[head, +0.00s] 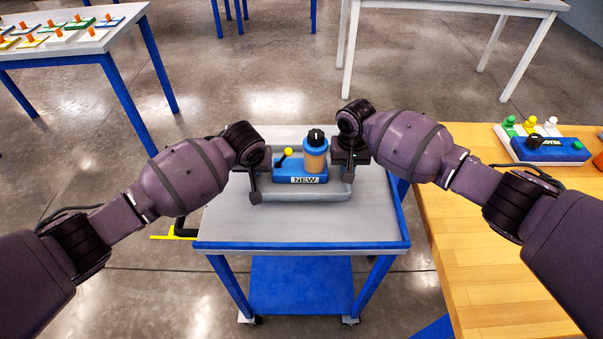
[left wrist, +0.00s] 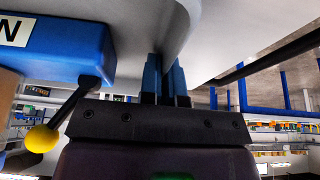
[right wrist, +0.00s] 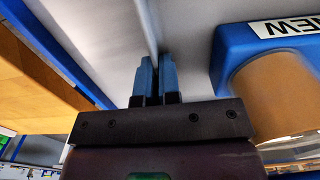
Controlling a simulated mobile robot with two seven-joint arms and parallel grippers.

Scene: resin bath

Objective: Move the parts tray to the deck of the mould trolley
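The grey parts tray (head: 305,195) is over the far half of the deck (head: 300,226) of the blue-framed trolley; I cannot tell whether it touches the deck. In it is a blue unit (head: 290,168) with a NEW label and a yellow-knobbed lever, and an amber jar (head: 315,160) with a blue and black top. My left gripper (head: 255,196) is at the tray's left side, its blue fingers (left wrist: 165,75) closed about the tray wall. My right gripper (head: 347,196) is at the right side, its fingers (right wrist: 155,75) closed about the opposite wall.
A wooden bench (head: 480,250) stands close on the right with a blue box (head: 548,149) and green and yellow knobs at its far end. A blue-legged table (head: 75,45) with small coloured items is at the back left. The near half of the deck is clear.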

